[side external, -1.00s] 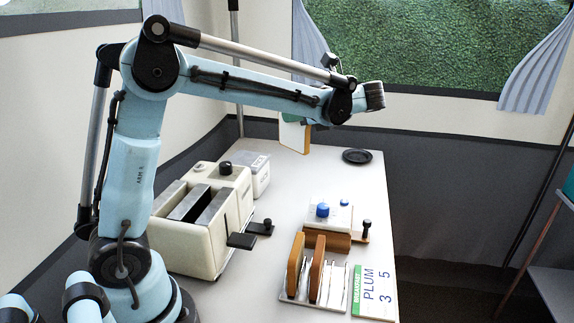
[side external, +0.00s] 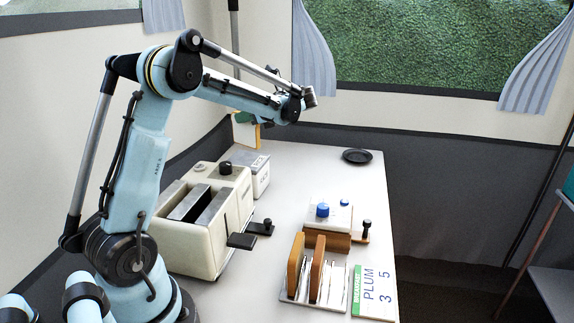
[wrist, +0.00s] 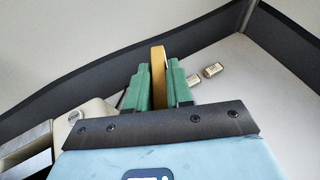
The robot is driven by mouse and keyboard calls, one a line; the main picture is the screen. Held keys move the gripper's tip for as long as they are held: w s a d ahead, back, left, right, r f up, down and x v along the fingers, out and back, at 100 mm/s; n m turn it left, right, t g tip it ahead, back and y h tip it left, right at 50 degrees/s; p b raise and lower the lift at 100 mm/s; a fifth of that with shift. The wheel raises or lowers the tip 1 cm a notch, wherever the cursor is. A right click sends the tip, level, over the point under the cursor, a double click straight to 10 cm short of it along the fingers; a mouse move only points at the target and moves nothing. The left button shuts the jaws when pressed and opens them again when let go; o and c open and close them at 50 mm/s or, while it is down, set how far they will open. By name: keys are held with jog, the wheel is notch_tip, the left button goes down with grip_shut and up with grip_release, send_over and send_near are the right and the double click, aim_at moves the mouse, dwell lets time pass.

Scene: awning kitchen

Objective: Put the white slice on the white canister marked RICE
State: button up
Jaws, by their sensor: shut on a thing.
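The white slice (side external: 244,134), with a brown crust edge, hangs upright from my gripper (side external: 243,117). In the wrist view, my gripper (wrist: 159,82) is shut on the slice (wrist: 158,72), between its green fingers, with the crust edge toward the camera. A pale lidded canister (side external: 261,178) stands behind the toaster at the back left of the table. Its lettering is too small to read surely. The slice is above and behind this canister in the side view, apart from it as far as I can tell.
A cream toaster (side external: 215,236) with a black lever stands left. A rack (side external: 290,294) holds brown slices, beside a menu card (side external: 373,291). Two small labelled objects (wrist: 213,70) show in the wrist view.

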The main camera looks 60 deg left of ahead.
aim_at(248, 145)
jog(key=shift+a+f, duration=0.15)
jog(key=shift+a, duration=0.1)
jog(key=shift+f, duration=2)
jog(key=shift+f, duration=0.15)
jog(key=o, duration=0.8)
